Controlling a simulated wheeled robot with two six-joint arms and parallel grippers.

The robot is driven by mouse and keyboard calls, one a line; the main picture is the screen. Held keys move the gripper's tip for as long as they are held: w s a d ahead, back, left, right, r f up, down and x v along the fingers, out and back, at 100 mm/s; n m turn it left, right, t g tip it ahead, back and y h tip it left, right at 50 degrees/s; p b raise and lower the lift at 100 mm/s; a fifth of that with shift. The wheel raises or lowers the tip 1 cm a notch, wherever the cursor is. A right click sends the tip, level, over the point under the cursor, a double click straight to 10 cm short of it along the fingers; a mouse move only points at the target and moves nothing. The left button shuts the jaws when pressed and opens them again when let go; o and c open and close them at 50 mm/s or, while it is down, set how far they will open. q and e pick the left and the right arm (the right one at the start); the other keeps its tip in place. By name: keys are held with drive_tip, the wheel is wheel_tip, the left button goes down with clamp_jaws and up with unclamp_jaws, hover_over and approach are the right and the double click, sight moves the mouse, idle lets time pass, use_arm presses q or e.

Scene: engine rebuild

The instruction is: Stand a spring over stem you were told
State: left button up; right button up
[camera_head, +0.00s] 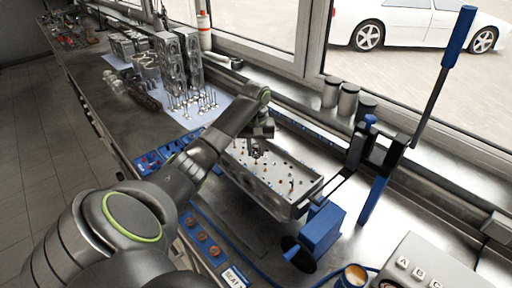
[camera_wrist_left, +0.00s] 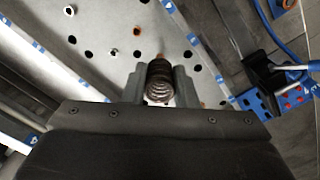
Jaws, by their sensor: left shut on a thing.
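My left gripper (camera_head: 256,154) is over the far part of the cylinder head (camera_head: 262,195), its jaws pointing down. In the left wrist view the gripper (camera_wrist_left: 160,90) is shut on a dark coil spring (camera_wrist_left: 159,70), which sits between the two fingers. The cylinder head's pale top face (camera_wrist_left: 110,25) shows beyond the spring, with several dark holes and small stems. Small stems and copper-coloured tips stand on that face in the head view. I cannot tell whether the spring touches the face or which stem lies under it. My right gripper is not in view.
A blue-handled lever tool (camera_head: 458,40) stands right of the head. Blue trays (camera_head: 200,238) with copper-coloured parts line the bench's front edge. Valves (camera_head: 198,100) and engine blocks (camera_head: 178,58) stand farther back. A grey box marked A B C (camera_head: 425,265) is at the near right.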

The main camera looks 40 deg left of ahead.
sight(256, 154)
use_arm(q)
drive_tip(key=shift+f+b, duration=0.35)
drive_tip(key=shift+f, duration=1.2)
drive_tip(key=o, duration=1)
drive_tip(key=shift+o, duration=0.2)
drive_tip(key=shift+r, duration=0.15)
